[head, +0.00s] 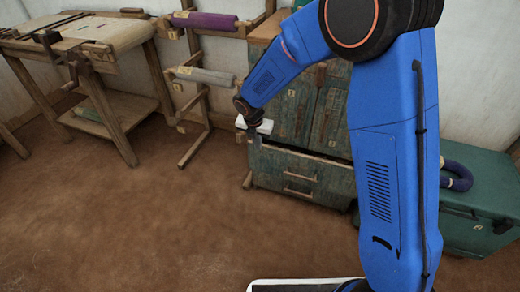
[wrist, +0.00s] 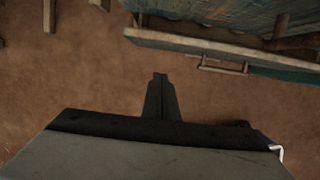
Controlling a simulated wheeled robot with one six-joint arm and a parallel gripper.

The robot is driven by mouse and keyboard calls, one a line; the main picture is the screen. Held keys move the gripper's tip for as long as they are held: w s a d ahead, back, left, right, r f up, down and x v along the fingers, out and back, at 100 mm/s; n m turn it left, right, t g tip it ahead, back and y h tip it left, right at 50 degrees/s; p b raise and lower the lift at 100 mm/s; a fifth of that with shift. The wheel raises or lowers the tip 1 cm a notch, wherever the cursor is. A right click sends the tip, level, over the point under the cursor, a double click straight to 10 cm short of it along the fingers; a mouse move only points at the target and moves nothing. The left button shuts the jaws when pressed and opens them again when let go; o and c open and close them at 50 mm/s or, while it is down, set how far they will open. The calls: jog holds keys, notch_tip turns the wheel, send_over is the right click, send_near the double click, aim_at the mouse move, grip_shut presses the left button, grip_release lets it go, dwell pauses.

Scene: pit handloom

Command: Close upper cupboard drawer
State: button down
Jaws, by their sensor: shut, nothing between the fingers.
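The weathered green cupboard (head: 290,115) stands behind my arm, which hides part of its right side. Its upper drawer (head: 275,163) is pulled out, with a dark gap behind its top edge. It also shows in the wrist view (wrist: 180,40), with its pale handle (wrist: 222,69). My gripper (head: 255,143) is near the drawer's left end in the head view. In the wrist view its fingers (wrist: 160,76) are shut and empty over the floor, apart in the picture from the drawer front.
A wooden rack with a purple roll (head: 204,21) and a pale roll (head: 205,76) stands left of the cupboard. A wooden bench (head: 100,30) is farther left. A green chest (head: 485,195) with a dark hose stands at right. The brown floor ahead is clear.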

jog(key=w+v, duration=0.1)
jog(key=v, duration=0.3)
jog(key=w+d+f+t, duration=0.1)
jog(key=w+f, duration=0.3)
jog(key=f, duration=0.6)
jog(key=shift+w+d+t+h, duration=0.2)
jog(key=shift+d+t+h, duration=0.1)
jog(key=shift+d, duration=0.35)
jog(key=shift+f, duration=0.1)
